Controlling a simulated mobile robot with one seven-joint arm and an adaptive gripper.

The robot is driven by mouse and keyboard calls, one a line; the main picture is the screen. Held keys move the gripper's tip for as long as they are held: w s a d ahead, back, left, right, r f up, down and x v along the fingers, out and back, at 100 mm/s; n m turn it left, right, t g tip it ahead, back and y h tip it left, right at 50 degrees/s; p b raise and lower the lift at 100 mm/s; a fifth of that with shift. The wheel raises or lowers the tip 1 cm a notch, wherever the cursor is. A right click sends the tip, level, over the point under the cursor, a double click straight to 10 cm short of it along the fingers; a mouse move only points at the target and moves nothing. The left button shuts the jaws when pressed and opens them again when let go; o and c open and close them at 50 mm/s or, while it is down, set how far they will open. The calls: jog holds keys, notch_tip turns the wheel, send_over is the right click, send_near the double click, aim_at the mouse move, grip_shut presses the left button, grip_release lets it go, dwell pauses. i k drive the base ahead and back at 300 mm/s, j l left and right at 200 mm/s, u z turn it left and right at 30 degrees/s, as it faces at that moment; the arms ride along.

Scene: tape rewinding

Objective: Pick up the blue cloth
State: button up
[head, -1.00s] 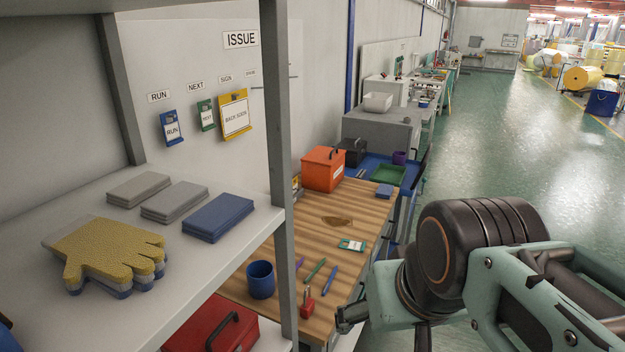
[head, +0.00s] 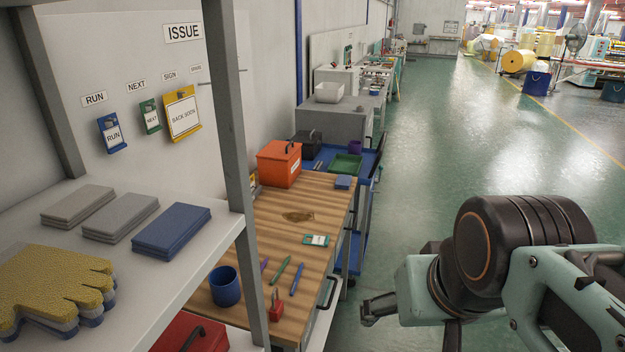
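A folded blue cloth (head: 172,229) lies in a stack on the white shelf (head: 200,262) at the left, beside two stacks of folded grey cloths (head: 120,217). My gripper (head: 408,326) is low at the right, over the green floor and well apart from the shelf. Its two fingers look spread, with nothing seen between them. Part of the gripper is hidden by its own wrist and cut by the bottom edge.
Yellow gloves (head: 58,284) lie at the shelf's front left. A grey upright post (head: 230,120) stands at the shelf's right edge. Beyond it, a wooden bench (head: 330,205) holds a blue cup (head: 225,287), pens and an orange box (head: 279,164). The aisle floor (head: 450,140) is clear.

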aim_at(342, 182)
jog(key=u, duration=0.75)
jog(key=i+l+u, duration=0.2)
jog(key=u, duration=0.2)
jog(key=i+l+u, duration=0.1)
jog(key=l+u, duration=0.3)
jog(key=i+l+u, duration=0.2)
jog(key=l, duration=0.15)
jog(key=l+u, duration=0.2)
jog(key=l, duration=0.15)
jog(key=l+u, duration=0.4)
jog(key=l, duration=2.75)
jog(key=i+u, duration=0.05)
jog(key=i, duration=0.05)
